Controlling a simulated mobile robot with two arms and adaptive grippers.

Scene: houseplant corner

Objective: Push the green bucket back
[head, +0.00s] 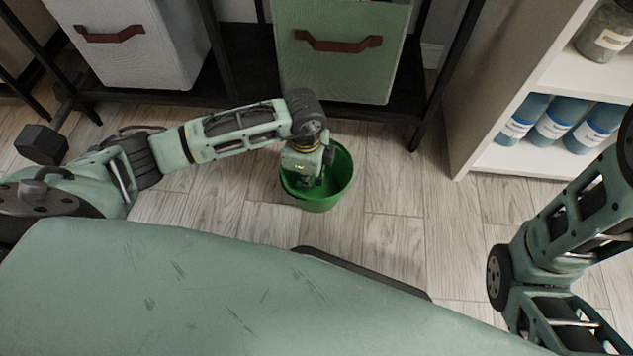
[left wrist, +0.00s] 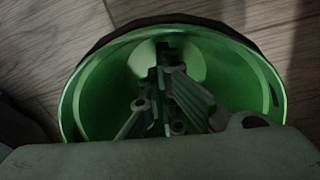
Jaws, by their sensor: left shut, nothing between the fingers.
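The green bucket (head: 338,172) stands upright on the wooden floor, in front of the black shelf rack. Its open rim faces up, and it fills most of the left wrist view (left wrist: 240,75). My left gripper (head: 311,181) reaches down into the bucket from above. In the left wrist view its fingers (left wrist: 163,52) are together with nothing between them, inside the bucket. I cannot tell whether the fingertips touch the bucket's inner wall. My right arm shows at the right edge of the head view, but its gripper is out of view.
The black rack with a grey fabric bin (head: 140,50) and a green fabric bin (head: 335,65) stands behind the bucket. A white shelf (head: 465,120) with blue bottles (head: 557,121) is at the right. A dark dumbbell (head: 42,144) lies left. Floor right of the bucket is clear.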

